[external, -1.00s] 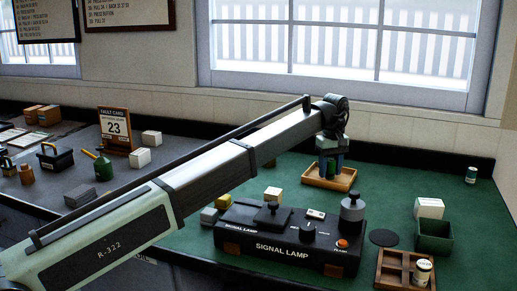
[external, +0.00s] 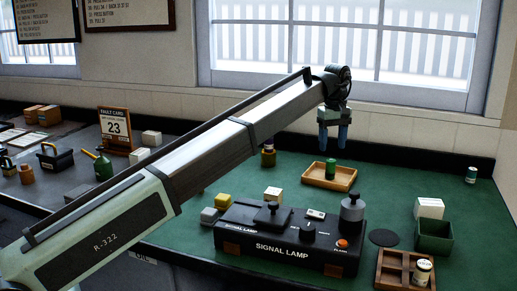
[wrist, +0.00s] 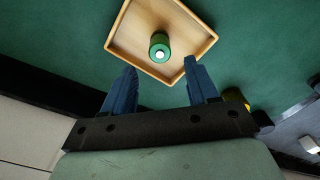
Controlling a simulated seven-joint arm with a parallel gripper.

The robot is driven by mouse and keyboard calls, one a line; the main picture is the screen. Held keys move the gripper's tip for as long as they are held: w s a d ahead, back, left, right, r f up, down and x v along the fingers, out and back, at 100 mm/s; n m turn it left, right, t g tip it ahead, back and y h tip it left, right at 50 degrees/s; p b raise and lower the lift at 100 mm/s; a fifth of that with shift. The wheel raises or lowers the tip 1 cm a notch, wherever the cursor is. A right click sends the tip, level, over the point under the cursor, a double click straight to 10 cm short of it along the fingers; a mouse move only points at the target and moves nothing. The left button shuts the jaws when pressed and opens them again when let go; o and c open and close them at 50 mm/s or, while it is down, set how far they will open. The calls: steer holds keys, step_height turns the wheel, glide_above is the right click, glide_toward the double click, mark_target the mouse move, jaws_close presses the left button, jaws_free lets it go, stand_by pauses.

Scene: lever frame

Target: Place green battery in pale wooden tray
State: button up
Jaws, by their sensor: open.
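The green battery (external: 331,169) stands upright inside the pale wooden tray (external: 347,184) at the back of the green mat. In the wrist view the battery (wrist: 160,47) stands in the tray (wrist: 122,24), with its pale round end towards the camera. My gripper (external: 333,146) is open and empty above the tray, clear of the battery. Its two blue fingers also show in the wrist view (wrist: 161,78), spread apart with nothing between them.
A signal lamp box (external: 283,239) with knobs stands in front of the tray. A purple-and-yellow cylinder (external: 268,157) is left of it. A green bin (external: 434,237) and a divided wooden box (external: 393,268) are at right.

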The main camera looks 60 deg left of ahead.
mark_target(331, 159)
steer(key=shift+r, duration=1.65)
steer(key=shift+d, duration=0.1)
